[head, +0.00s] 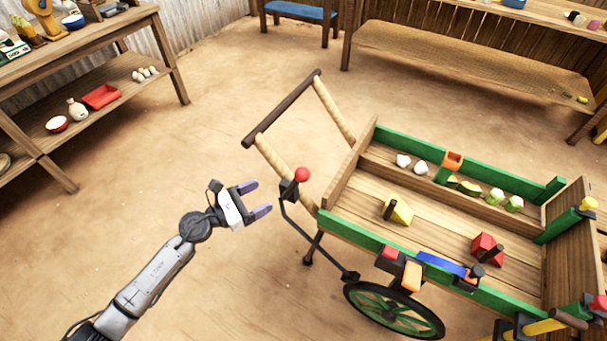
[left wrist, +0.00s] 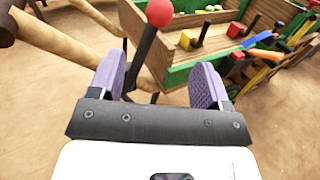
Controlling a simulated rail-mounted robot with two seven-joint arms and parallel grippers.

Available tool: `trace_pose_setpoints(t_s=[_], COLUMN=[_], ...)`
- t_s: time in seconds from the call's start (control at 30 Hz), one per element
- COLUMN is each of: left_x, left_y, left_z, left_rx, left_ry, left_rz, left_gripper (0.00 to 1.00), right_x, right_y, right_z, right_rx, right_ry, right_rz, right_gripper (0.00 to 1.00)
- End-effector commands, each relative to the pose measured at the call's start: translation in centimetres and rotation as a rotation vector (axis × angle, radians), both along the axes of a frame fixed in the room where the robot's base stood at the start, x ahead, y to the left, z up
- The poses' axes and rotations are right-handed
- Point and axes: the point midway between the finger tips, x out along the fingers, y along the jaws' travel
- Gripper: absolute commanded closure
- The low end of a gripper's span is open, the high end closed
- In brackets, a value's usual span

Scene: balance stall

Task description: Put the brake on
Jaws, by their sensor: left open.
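The brake lever is a dark bent rod with a red ball knob (head: 302,174), standing at the handle end of the wooden cart (head: 345,187). In the left wrist view the red knob (left wrist: 159,12) and its dark shaft show beyond my fingers, roughly between them. My left gripper (head: 262,200) has purple finger pads, is open and empty, and is just left of the lever, apart from it. In the left wrist view its two pads (left wrist: 160,84) are spread wide. The lower end of the lever is near the cart's wheel (head: 393,312). My right gripper is not seen.
The cart's push handle (head: 283,106) rises behind the lever. The cart bed holds coloured blocks, including a yellow one (head: 400,210) and a red one (head: 486,247). A wooden shelf (head: 120,88) stands at the upper left, a bench (head: 460,60) at the back. The floor around my left arm is clear.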

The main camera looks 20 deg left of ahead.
Motion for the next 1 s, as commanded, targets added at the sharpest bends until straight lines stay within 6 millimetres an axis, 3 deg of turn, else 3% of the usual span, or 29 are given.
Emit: trace_pose_setpoints(t_s=[0.6, 1.0], left_x=[8.0, 10.7], left_y=[-6.0, -8.0], left_z=[0.0, 0.0], left_rx=[0.001, 0.002], left_ry=[-0.006, -0.006], left_rz=[0.003, 0.003], left_gripper=[0.29, 0.29], right_x=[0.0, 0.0], right_y=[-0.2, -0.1], right_z=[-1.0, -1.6], right_rx=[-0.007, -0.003], right_ry=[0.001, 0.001], right_rz=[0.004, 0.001], right_gripper=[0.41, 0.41])
